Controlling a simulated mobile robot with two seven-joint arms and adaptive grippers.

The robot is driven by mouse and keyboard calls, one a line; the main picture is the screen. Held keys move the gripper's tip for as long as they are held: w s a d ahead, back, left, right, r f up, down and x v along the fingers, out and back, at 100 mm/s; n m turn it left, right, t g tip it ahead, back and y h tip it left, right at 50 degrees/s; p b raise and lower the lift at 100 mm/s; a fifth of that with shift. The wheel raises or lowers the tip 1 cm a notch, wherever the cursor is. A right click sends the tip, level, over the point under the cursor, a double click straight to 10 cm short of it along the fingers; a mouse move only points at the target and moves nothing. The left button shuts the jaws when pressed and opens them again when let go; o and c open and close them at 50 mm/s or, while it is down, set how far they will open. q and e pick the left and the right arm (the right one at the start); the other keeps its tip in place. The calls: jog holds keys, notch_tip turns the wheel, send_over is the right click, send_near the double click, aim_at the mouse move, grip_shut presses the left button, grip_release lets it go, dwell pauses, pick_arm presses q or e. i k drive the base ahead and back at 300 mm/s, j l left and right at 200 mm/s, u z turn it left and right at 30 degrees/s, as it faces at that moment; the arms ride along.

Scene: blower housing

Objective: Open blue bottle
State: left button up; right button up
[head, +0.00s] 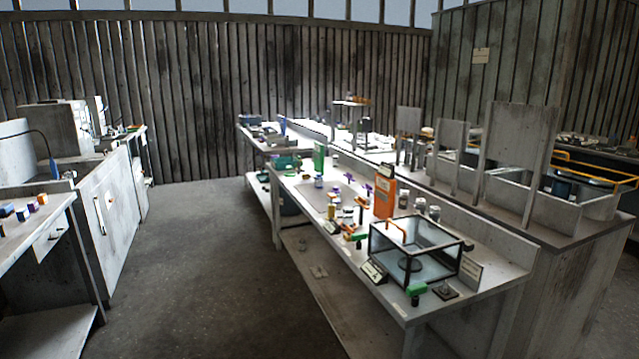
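Neither of my grippers shows in the head view. I cannot tell for sure which thing is the blue bottle. An upright blue-violet object (282,126) stands on the far bench and is too small to make out. A small blue object (52,168) stands near the left cabinets, by a dark cable. A small violet-and-white item (318,182) sits on the middle bench. No cap can be made out on any of these.
A long middle bench (508,292) carries a glass case (416,252), an orange box (384,198), a green box (319,156) and several jars. A left table (30,222) holds small coloured blocks. The floor aisle (205,265) between is clear.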

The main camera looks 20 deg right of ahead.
aim_at(318, 181)
jog(key=i+u, duration=0.1)
jog(key=i, duration=2.1)
jog(key=i+z, duration=0.2)
jog(key=i, duration=0.5)
jog(key=i+j+z, duration=0.2)
jog(key=i, duration=0.5)
jog(key=i+j+z, duration=0.15)
jog(key=i+z, duration=0.2)
jog(key=z, duration=0.15)
jog(key=i+j+z, duration=0.3)
jog(key=z, duration=0.15)
jog(key=i+j+z, duration=0.25)
jog(key=j+z, duration=0.25)
jog(key=i+j+z, duration=0.2)
jog(key=j+z, duration=0.25)
jog(key=l, duration=0.1)
